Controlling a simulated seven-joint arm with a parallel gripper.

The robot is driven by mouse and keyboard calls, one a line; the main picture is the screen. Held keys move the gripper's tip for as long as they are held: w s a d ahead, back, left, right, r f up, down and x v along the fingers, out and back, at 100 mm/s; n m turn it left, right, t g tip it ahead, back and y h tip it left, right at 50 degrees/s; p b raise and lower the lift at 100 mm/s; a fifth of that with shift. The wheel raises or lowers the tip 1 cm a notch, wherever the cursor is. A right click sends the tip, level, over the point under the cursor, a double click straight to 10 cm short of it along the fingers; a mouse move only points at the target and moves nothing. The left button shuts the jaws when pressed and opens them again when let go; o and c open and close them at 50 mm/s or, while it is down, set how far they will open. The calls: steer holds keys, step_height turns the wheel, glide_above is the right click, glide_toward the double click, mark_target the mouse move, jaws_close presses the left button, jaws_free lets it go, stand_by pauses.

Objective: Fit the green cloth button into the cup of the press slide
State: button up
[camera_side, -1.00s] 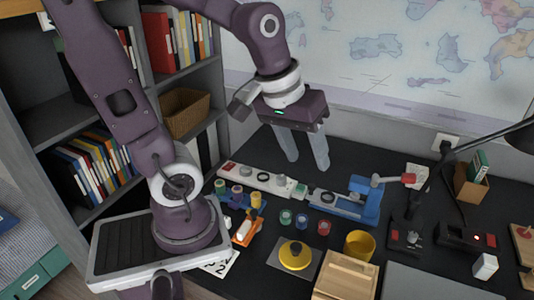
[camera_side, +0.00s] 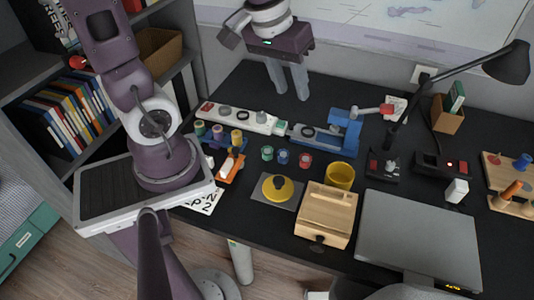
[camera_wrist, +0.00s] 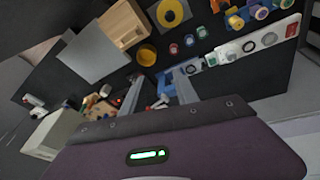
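The green cloth button (camera_side: 267,153) lies on the dark desk, leftmost of a row with a blue button (camera_side: 283,156) and a red one (camera_side: 305,160). It also shows in the wrist view (camera_wrist: 202,32). The press is a long white rail (camera_side: 240,118) joined to a blue base and frame (camera_side: 346,128) with a red-knobbed lever. A dark ring (camera_side: 307,131), seemingly the slide's cup, sits on the blue base. My gripper (camera_side: 292,97) is open and empty, fingers pointing down, above and behind the press. The inside of the cup is too small to make out.
Coloured spools (camera_side: 217,132) stand left. A lamp (camera_side: 507,64) leans in at right. Bare desk lies behind the rail.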

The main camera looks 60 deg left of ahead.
steer(key=w+a+f+n+g, duration=0.1)
steer(key=w+a+f+n, duration=0.25)
steer(key=f, duration=0.25)
steer(key=n+g, duration=0.3)
steer(key=n, duration=0.3)
glide_above(267, 152)
step_height(267, 152, down, 19)
steer(key=shift+w+r, duration=0.1)
steer(key=shift+w, duration=0.05)
step_height(267, 152, down, 7)
steer(key=shift+f, duration=0.1)
jaws_close()
